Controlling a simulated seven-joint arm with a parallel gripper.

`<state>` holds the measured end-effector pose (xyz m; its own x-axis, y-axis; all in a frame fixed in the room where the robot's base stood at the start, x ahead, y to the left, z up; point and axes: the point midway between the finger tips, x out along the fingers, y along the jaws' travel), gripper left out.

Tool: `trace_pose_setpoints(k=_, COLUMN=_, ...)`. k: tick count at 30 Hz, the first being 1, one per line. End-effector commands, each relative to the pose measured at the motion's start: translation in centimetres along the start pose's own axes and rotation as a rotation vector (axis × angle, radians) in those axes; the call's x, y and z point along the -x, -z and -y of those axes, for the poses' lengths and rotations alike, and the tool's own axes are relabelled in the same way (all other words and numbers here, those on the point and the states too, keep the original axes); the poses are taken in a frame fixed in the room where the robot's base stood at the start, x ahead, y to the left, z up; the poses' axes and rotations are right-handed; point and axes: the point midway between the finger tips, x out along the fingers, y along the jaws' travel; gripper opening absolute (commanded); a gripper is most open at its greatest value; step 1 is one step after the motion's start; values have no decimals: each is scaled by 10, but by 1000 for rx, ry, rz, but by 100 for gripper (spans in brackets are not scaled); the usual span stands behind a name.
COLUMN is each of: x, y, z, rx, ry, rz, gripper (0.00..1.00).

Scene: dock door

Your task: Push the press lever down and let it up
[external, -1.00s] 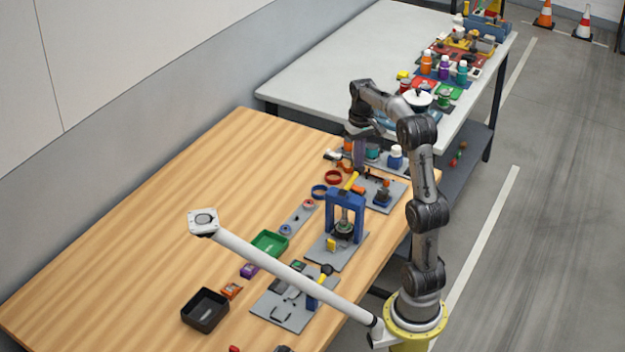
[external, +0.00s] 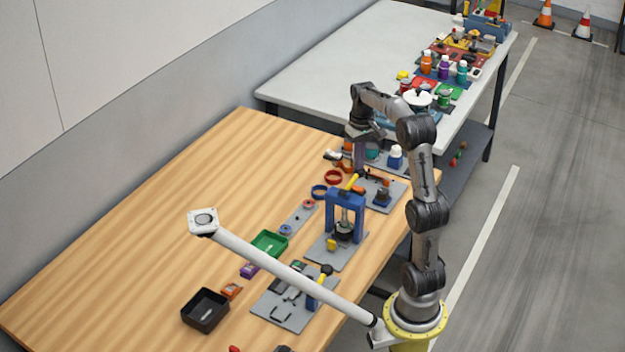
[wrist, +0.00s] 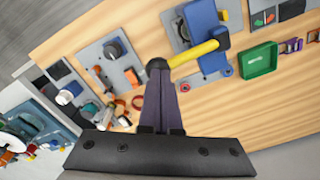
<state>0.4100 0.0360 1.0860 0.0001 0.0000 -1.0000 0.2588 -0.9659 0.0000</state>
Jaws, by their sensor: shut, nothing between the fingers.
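The press (external: 345,212) is a blue frame on a grey plate, standing on the wooden table. Its yellow lever (wrist: 195,53) sticks out from the blue frame in the wrist view and ends in a black knob (wrist: 157,65). The lever (external: 351,182) also shows at the top of the press in the external view. My gripper (wrist: 161,82) is shut and empty, with its fingertips right at the knob. I cannot tell whether they touch it. In the external view my gripper (external: 359,165) points down just above the lever's end.
A grey plate with a dark blue part (external: 382,195) lies right of the press. A green tray (external: 269,243) and a black bin (external: 205,310) stand to its left. A white-topped table (external: 330,75) with bottles is behind. The wooden table's left side is clear.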

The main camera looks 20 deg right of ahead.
Motion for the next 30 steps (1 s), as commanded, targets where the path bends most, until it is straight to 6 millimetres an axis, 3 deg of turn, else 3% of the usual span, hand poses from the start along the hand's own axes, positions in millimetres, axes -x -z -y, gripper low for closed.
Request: trace_pose_setpoints(k=30, x=-13, y=1, z=-2, rx=0, ry=0, rz=2, gripper=0)
